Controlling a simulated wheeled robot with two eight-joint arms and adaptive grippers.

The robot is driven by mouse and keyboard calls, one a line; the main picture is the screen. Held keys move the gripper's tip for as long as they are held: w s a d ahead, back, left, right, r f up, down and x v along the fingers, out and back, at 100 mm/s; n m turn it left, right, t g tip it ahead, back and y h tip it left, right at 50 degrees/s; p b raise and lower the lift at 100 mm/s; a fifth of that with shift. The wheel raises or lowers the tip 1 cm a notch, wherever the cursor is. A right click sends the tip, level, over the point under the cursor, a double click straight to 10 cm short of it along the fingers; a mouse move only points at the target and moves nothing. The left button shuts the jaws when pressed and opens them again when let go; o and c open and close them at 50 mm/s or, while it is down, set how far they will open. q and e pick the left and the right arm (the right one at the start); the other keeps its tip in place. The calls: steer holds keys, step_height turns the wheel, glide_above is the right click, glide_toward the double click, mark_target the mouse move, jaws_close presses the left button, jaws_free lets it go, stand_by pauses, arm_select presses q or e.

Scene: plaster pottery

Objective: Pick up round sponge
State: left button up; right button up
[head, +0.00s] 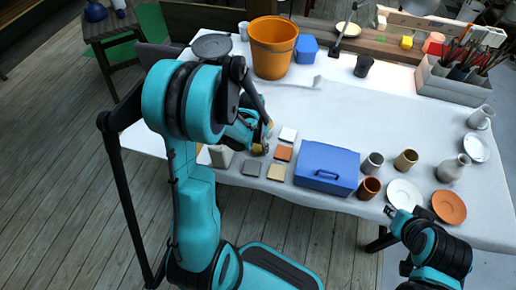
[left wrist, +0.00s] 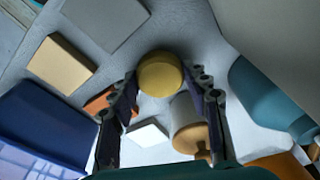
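The round sponge (left wrist: 160,75) is a yellow disc in the left wrist view, between and just beyond the fingertips of my left gripper (left wrist: 160,80). The two fingers stand apart on either side of it, and I see no clear contact. In the head view my left gripper (head: 259,147) is low over the near edge of the white-covered table, by the small tiles. The sponge is mostly hidden there by the gripper and arm. My right gripper (head: 404,213) is at lower right near the table's front edge, away from the sponge; its fingers are too small to judge.
Small tiles, including an orange one (head: 283,153) and a tan one (head: 276,172), lie beside the left gripper. A blue box (head: 326,168) is right of them. The table's middle (head: 350,110) is clear.

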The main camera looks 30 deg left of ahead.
mark_target(258, 147)
arm_select(q)
step_height(258, 147, up, 10)
steer(key=p, duration=0.4)
steer(key=shift+o, duration=1.2)
steer(key=c, duration=0.4)
stand_by(0.3)
